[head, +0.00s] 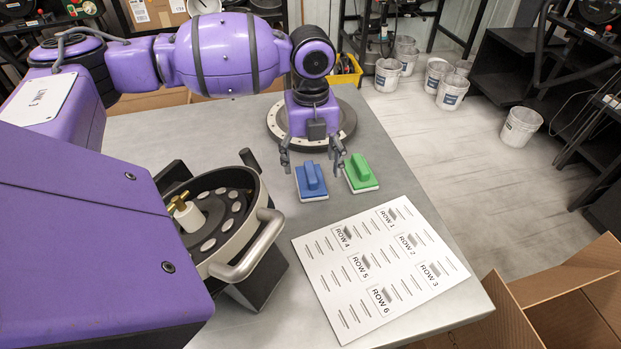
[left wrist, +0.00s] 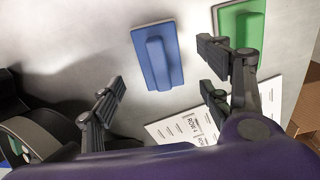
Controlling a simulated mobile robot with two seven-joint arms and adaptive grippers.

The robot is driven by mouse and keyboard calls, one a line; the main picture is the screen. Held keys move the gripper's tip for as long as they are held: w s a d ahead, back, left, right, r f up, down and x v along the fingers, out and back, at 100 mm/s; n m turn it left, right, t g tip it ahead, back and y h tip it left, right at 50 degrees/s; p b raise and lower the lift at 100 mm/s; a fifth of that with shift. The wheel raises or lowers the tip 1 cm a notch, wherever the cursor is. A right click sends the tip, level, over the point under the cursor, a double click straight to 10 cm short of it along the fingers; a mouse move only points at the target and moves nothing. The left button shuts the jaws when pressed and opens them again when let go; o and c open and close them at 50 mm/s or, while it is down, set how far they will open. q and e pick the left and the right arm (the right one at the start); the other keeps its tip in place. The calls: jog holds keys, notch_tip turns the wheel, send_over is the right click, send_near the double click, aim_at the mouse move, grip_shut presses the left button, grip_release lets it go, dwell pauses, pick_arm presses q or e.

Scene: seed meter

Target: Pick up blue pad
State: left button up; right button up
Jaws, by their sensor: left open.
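The blue pad (head: 311,181) lies on the grey table with its raised handle up, just left of a green pad (head: 360,172). My left gripper (head: 312,157) is above and behind the blue pad, its two fingers spread apart and empty. In the left wrist view, the blue pad (left wrist: 158,56) shows beyond the gap between the open fingers (left wrist: 160,98), with nothing held. The green pad (left wrist: 240,24) is partly covered by one finger there. My right gripper is in neither view.
A white sheet with row labels (head: 350,262) lies in front of the pads. A seed meter with a curved handle (head: 245,262) stands on the left. A round dark plate (head: 283,125) lies behind the pads. Open cardboard (head: 530,300) is at the lower right, past the table edge.

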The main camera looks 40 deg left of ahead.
aim_at(310, 171)
pick_arm(q)
notch_tip(310, 171, down, 5)
jog(key=shift+a+r, duration=0.1)
jog(key=shift+r, duration=0.05)
jog(key=c, duration=1.3)
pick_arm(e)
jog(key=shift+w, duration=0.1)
pick_arm(q)
jog(key=shift+r, duration=0.15)
jog(key=shift+c, duration=0.2)
jog(key=shift+r, duration=0.3)
notch_tip(310, 171, up, 2)
jog(key=shift+w+r, duration=0.1)
jog(key=shift+r, duration=0.05)
jog(key=s+r, duration=0.1)
jog(key=s+d+r, duration=0.1)
jog(key=r, duration=0.1)
jog(key=s+d+r, duration=0.1)
jog(key=r, duration=0.1)
jog(key=shift+s+d+p, duration=0.15)
jog(key=shift+d+p, duration=0.05)
jog(key=shift+p, duration=0.2)
jog(key=s+d+r, duration=0.5)
jog(key=s+d, duration=0.1)
jog(key=s, duration=0.2)
jog(key=shift+p, duration=0.35)
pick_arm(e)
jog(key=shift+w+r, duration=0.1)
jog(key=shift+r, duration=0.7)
